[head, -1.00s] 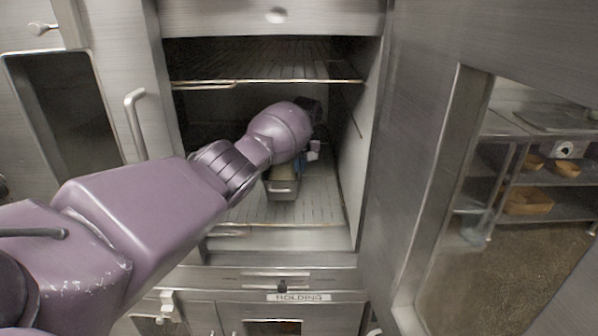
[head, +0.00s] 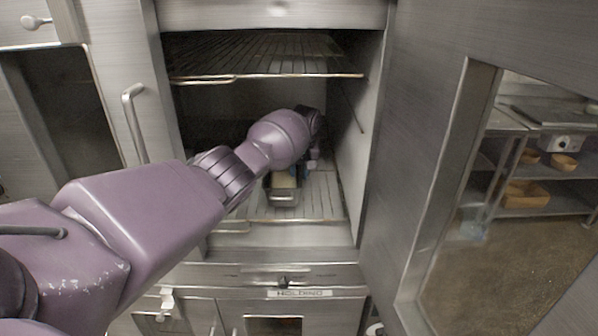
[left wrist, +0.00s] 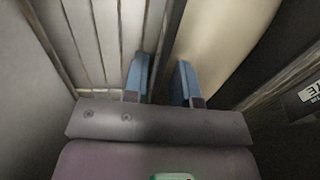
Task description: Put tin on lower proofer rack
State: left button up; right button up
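A grey metal tin (head: 283,198) with pale dough in it sits on the lower proofer rack (head: 318,200), partly hidden behind my left wrist. My left gripper (head: 314,163) is inside the chamber at the tin's right rear side, mostly hidden by its own arm. In the left wrist view its two blue fingers (left wrist: 162,82) stand apart with a narrow gap. The tin's wall edge (left wrist: 177,30) runs toward this gap, with pale dough (left wrist: 222,35) to the right. Whether the fingers touch the wall is hard to see. My right gripper is not in view.
The upper rack (head: 265,77) spans the chamber above my arm. The open proofer door (head: 440,150) stands at the right; its window shows shelves with brown baskets (head: 526,195). The chamber wall (head: 352,160) is close to my gripper's right.

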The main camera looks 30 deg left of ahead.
pick_arm(q)
notch_tip(320, 180, up, 8)
jog(key=b, duration=0.1)
jog(key=shift+w+d, duration=0.2)
jog(key=shift+d, duration=0.2)
jog(key=shift+f, duration=0.1)
dwell(0.6)
